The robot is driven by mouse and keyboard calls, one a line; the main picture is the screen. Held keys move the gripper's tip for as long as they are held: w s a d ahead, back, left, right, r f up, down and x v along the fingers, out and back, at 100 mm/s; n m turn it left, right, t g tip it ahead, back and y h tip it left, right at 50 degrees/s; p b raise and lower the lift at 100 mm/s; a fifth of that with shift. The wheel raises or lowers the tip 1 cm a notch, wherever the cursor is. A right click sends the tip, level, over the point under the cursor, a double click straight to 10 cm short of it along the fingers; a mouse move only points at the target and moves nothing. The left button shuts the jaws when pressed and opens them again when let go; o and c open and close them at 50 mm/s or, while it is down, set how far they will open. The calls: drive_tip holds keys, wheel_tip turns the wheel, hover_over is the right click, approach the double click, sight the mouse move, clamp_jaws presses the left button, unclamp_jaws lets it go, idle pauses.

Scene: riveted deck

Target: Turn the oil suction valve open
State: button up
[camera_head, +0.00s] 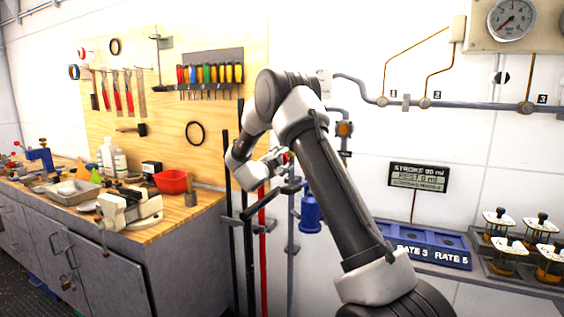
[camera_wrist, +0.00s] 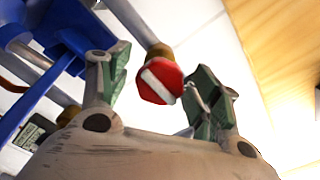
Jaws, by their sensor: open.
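A red knob with a white bar across its face (camera_wrist: 160,83) sits on a brass fitting at the end of a grey pipe in the wrist view. I take it for the oil suction valve; no label on it can be read. My gripper (camera_wrist: 163,70) is open, with one green-padded finger on each side of the knob. The right finger is very close to the knob's edge; I cannot tell whether it touches. The left finger stands apart from it. In the head view my gripper (camera_head: 279,160) is small and mostly hidden behind my arm, near the wall pipes.
A blue container (camera_head: 311,212) hangs on the piping just right of my gripper. A workbench (camera_head: 170,225) with a vise and a red bin stands to the left. A blue rate tray (camera_head: 420,243) and a display (camera_head: 418,177) are at the right.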

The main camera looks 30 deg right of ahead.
drive_tip(key=v, duration=1.1)
drive_tip(key=shift+s+a, duration=0.3)
